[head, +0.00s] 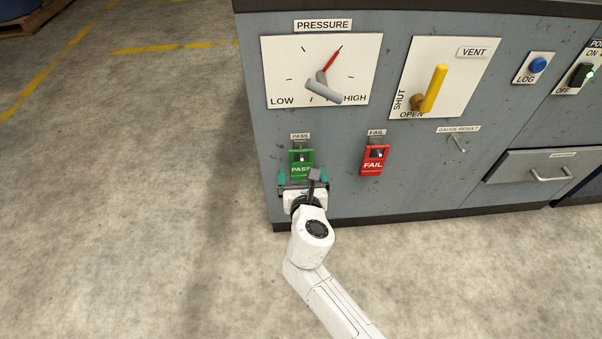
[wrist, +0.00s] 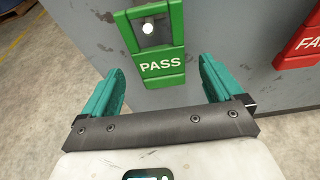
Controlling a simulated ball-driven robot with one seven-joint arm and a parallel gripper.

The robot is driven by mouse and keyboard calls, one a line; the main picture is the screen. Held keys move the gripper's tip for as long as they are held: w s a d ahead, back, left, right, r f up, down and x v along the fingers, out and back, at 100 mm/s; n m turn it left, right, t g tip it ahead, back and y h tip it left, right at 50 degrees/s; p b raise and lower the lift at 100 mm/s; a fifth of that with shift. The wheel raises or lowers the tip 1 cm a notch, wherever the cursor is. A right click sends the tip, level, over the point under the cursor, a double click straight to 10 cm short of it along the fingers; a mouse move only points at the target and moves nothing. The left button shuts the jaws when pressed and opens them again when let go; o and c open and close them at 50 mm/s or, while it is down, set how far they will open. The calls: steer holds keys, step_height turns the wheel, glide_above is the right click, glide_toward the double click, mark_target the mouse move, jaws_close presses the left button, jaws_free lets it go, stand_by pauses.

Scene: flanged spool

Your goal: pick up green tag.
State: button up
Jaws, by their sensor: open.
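The green tag (head: 301,161) reads PASS and hangs on the grey cabinet front under a small PASS label. In the wrist view the tag (wrist: 162,68) is at the top middle, with a pale round peg end showing in its upper opening. My gripper (head: 303,176) is just below the tag in the head view and hides part of its lower edge. In the wrist view my gripper's teal fingers (wrist: 163,78) are spread wide, one to each side of the tag's lower part, with nothing held. I cannot tell how far the fingertips are from the cabinet.
A red FAIL tag (head: 374,160) hangs to the right. Above are a pressure gauge (head: 358,72) with a grey handle and a yellow vent lever (head: 434,89). An empty hook (head: 459,144) and a drawer handle (head: 550,174) are farther right. The floor (head: 120,200) at left is clear.

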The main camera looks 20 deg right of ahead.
steer(key=shift+x, duration=0.95)
steer(key=c, duration=1.1)
steer(key=shift+r, duration=0.15)
steer(key=shift+c, duration=0.2)
steer(key=shift+r+p, duration=0.65)
steer(key=shift+r, duration=0.15)
steer(key=s+a+p, duration=0.2)
steer(key=s, duration=0.6)
steer(key=s+a+p, duration=0.2)
steer(key=s+a, duration=0.1)
steer(key=s, duration=0.6)
steer(key=shift+a+f, duration=0.15)
steer(key=shift+a, duration=0.15)
